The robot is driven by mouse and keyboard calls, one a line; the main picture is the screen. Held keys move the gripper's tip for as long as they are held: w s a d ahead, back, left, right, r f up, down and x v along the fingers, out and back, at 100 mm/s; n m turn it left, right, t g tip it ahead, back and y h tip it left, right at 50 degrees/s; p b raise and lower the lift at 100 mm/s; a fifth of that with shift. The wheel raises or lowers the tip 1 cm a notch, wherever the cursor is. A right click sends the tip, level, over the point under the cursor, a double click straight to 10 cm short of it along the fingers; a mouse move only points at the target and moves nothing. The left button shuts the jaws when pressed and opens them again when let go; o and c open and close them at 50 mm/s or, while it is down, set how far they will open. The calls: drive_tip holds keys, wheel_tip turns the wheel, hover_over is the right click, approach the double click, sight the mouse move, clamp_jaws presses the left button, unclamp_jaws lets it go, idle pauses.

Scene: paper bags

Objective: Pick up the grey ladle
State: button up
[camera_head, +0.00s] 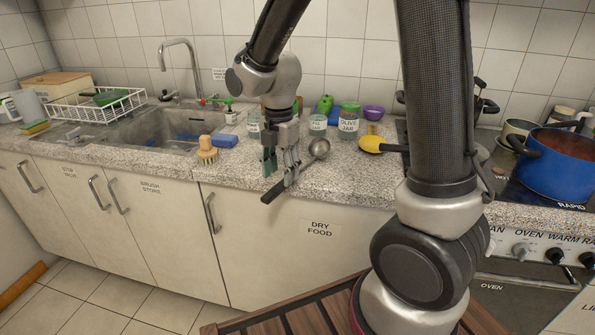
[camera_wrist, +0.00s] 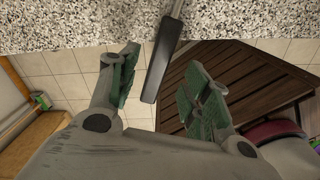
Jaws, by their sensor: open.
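The grey ladle (camera_head: 319,149) lies on the speckled counter (camera_head: 350,187). Its round bowl points to the back right, and its dark handle (camera_head: 272,193) sticks out over the counter's front edge. My gripper (camera_head: 279,165) is open above the counter's front edge, at the handle. In the wrist view the handle (camera_wrist: 163,62) runs between the two green-padded fingers of my gripper (camera_wrist: 158,88), apart from both. The ladle's bowl is out of the wrist view.
A wooden brush (camera_head: 207,151) stands left of my gripper. A yellow spoon (camera_head: 372,144), an olive jar (camera_head: 349,121) and a smaller jar (camera_head: 317,124) are to the right and behind. The sink (camera_head: 160,133) is further left. A blue pot (camera_head: 552,165) sits on the stove.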

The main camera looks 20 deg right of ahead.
sight(280, 185)
wheel_tip(280, 185, down, 4)
drive_tip(key=shift+a+r, duration=0.1)
drive_tip(key=shift+r, duration=0.1)
drive_tip(key=shift+c, duration=0.4)
clamp_jaws()
